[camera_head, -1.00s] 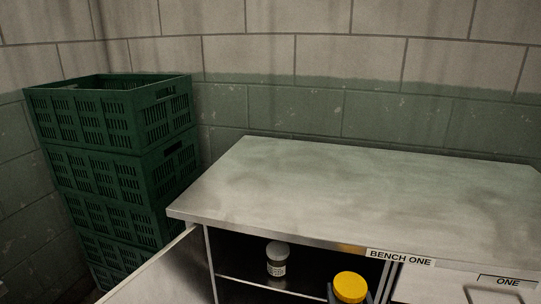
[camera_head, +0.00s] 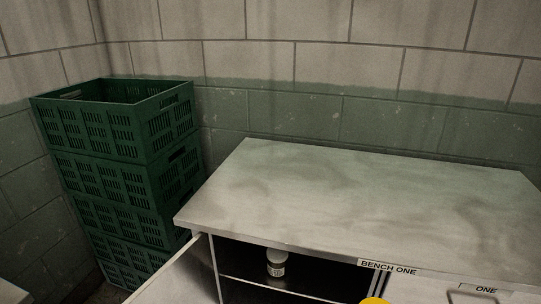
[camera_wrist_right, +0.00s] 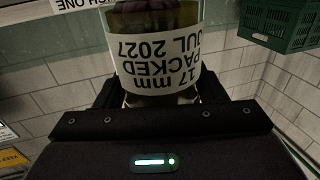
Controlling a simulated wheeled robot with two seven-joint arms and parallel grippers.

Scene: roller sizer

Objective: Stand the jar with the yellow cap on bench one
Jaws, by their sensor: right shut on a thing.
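The jar with the yellow cap (camera_head: 374,300) shows only as a bit of cap at the bottom edge of the head view. In the right wrist view the jar's clear body carries a white label (camera_wrist_right: 155,62) reading 17 mm, packed Jul 2027, upside down; its cap is out of that picture. My right gripper (camera_wrist_right: 157,92) is shut on the jar, a finger on each side. Bench one (camera_head: 360,195) has a bare grey metal top, with its name plate (camera_head: 388,268) on the front edge. The jar is in front of that edge. My left gripper is not in view.
A grey-capped jar (camera_head: 276,262) stands on a shelf in the open cabinet under the bench. The cabinet door (camera_head: 180,275) swings out at the left. A stack of green crates (camera_head: 115,130) stands left of the bench. A block wall is behind.

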